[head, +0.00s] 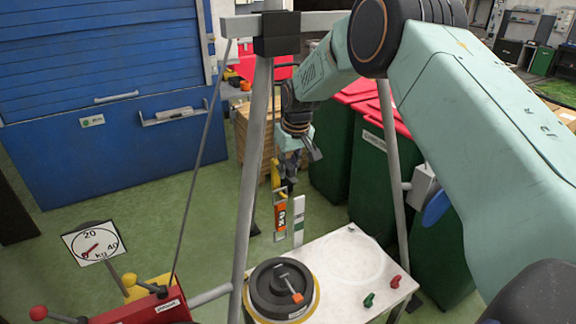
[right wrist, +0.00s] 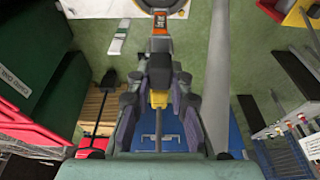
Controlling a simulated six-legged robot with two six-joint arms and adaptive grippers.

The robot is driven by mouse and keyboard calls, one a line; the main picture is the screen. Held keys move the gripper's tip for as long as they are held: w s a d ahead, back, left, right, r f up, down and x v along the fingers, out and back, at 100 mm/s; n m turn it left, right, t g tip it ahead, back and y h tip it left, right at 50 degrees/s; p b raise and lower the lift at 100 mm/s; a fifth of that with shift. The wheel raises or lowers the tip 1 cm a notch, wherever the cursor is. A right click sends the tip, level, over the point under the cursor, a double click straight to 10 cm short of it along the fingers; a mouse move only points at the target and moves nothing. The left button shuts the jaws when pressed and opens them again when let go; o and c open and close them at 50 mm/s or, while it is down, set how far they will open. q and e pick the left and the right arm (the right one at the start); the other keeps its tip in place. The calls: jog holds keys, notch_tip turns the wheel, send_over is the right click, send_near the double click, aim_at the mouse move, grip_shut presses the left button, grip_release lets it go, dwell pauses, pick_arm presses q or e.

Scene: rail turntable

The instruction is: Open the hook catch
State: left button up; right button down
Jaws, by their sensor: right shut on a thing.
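My right gripper (head: 289,168) reaches down from the upper right in the head view. It is shut on a yellow and black hanging piece (right wrist: 158,97), which shows between its fingers in the right wrist view. An orange labelled part (head: 280,214) hangs just below the grip, and it also shows in the right wrist view (right wrist: 160,45). I cannot tell which part is the hook catch, as the gripper covers much of the fitting. My left gripper is not in view.
Grey frame legs (head: 255,150) stand close to the left of the gripper. A white table (head: 345,245) carries a black round weight (head: 270,290) and small red and green knobs. Green bins (head: 375,165) stand behind. A dial (head: 93,243) and red box (head: 150,309) are lower left.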

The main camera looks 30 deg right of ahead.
aim_at(294, 180)
jog(key=shift+s+f, duration=0.2)
jog(key=shift+f, duration=0.05)
jog(key=c, duration=1.7)
grip_release()
jog(key=o, duration=0.5)
jog(key=shift+w+r, duration=0.1)
jog(key=shift+r, duration=0.1)
jog(key=shift+r, duration=0.1)
jog(key=shift+r, duration=0.35)
jog(key=v, duration=1.1)
